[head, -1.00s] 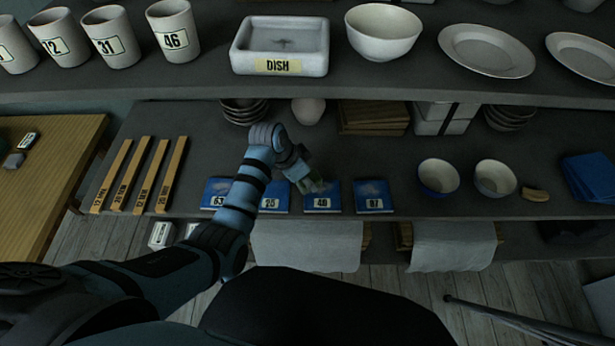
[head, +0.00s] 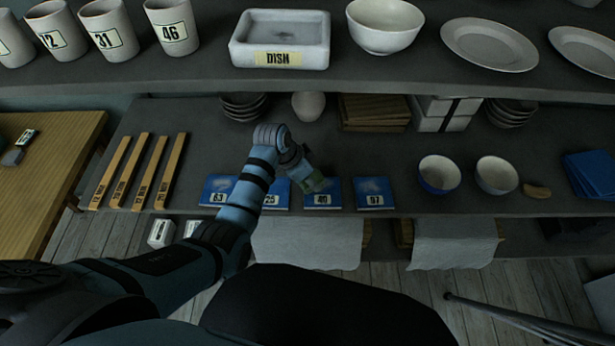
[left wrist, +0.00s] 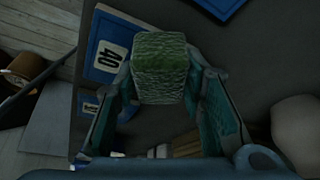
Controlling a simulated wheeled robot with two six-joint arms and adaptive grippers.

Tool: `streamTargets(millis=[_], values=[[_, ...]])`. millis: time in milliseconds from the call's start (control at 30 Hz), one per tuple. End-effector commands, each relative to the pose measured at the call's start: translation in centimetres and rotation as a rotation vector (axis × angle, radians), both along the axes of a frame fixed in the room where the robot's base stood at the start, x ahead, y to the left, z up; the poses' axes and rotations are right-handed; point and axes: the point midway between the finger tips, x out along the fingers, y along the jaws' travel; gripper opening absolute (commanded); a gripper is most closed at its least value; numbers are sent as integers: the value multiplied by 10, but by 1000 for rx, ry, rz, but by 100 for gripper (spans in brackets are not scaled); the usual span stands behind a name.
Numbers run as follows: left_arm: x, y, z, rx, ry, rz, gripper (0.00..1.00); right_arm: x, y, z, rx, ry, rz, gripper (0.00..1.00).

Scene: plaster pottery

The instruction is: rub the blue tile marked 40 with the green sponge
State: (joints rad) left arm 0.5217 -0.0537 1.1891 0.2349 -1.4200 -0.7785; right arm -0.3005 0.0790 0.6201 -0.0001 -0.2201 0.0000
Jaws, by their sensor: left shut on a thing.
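The blue tile marked 40 (head: 332,188) lies on the lower shelf, between the tiles marked 25 and 97. Its upper left part is hidden behind my left gripper (head: 315,184). It also shows left of the sponge in the left wrist view (left wrist: 104,42). My left gripper (left wrist: 162,90) is shut on the green sponge (left wrist: 160,65), a rough block between its fingers. In the head view the sponge is hard to make out. I cannot tell whether it touches the tile. My right gripper is not in view.
Blue tiles marked 63 (head: 217,187), 25 (head: 279,190) and 97 (head: 372,187) lie in the same row. Two bowls (head: 439,174) stand to the right, wooden strips (head: 112,172) to the left. The upper shelf holds a dish (head: 279,39), cups and plates.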

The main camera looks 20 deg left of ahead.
Motion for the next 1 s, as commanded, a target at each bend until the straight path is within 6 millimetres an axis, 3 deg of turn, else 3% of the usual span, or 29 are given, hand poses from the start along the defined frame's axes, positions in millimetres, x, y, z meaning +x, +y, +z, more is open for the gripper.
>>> streamTargets(millis=[200,367,700,1000], values=[[7,-26,2,-1,-1,-2,14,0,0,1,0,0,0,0],[9,-32,2,1,-1,-1,14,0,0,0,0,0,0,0],[18,-65,-1,0,-2,-1,14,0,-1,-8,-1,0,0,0],[15,-54,2,3,1,0,14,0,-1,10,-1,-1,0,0]])
